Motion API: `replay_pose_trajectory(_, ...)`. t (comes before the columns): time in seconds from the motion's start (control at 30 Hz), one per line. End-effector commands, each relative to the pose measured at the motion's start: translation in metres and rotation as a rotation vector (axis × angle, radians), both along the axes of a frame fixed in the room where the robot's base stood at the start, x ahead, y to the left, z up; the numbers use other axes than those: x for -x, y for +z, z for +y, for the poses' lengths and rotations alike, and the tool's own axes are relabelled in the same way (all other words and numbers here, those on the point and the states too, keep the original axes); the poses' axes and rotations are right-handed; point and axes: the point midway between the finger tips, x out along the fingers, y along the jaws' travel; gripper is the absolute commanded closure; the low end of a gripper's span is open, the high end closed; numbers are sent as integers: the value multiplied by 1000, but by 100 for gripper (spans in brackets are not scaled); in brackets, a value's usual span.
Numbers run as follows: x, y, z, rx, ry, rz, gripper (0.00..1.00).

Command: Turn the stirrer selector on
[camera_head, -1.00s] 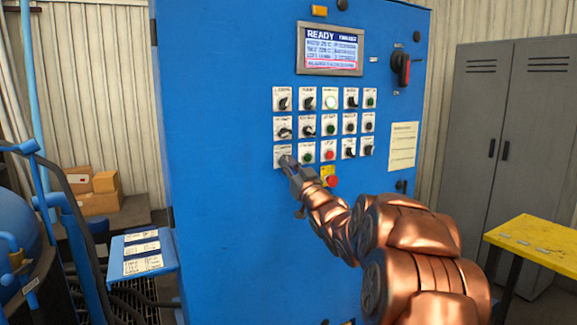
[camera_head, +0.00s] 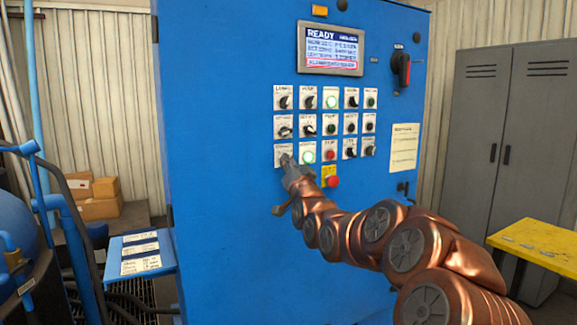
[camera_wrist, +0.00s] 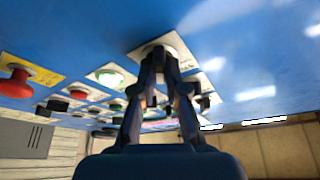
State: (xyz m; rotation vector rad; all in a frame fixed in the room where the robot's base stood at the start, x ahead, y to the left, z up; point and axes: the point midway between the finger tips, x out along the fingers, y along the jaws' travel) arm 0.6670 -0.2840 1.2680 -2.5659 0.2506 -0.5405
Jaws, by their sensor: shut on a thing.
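The stirrer selector appears to be the bottom-left control in the panel's grid, on a white label plate (camera_head: 283,149); its label is too small to read surely. My gripper (camera_head: 286,160) is at this control, its fingers shut on the knob and hiding most of it. In the wrist view my gripper (camera_wrist: 160,62) has both fingertips against the knob, in front of the white plate (camera_wrist: 164,42) on the blue panel. The knob's exact angle is hidden by the fingers.
A green-lit button (camera_head: 307,152) sits just right of the gripped control. Several other knobs and buttons fill the grid. A red emergency button (camera_head: 332,182) is to the lower right. The display (camera_head: 331,49) reads READY. A yellow table (camera_head: 540,242) stands at right.

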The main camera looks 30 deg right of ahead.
Motion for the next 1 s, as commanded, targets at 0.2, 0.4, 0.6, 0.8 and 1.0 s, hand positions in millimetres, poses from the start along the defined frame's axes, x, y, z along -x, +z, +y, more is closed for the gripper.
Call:
replay_pose_trajectory(0.2, 0, 0, 0, -5, 0, 0, 100)
replay_pose_trajectory(0.4, 0, 0, 0, -5, 0, -1, 84)
replay_pose_trajectory(0.6, 0, 0, 0, -4, 0, -2, 63)
replay_pose_trajectory(0.8, 0, 0, 0, -4, 0, -2, 62)
replay_pose_trajectory(1.0, 4, -1, 0, -4, -1, -1, 62)
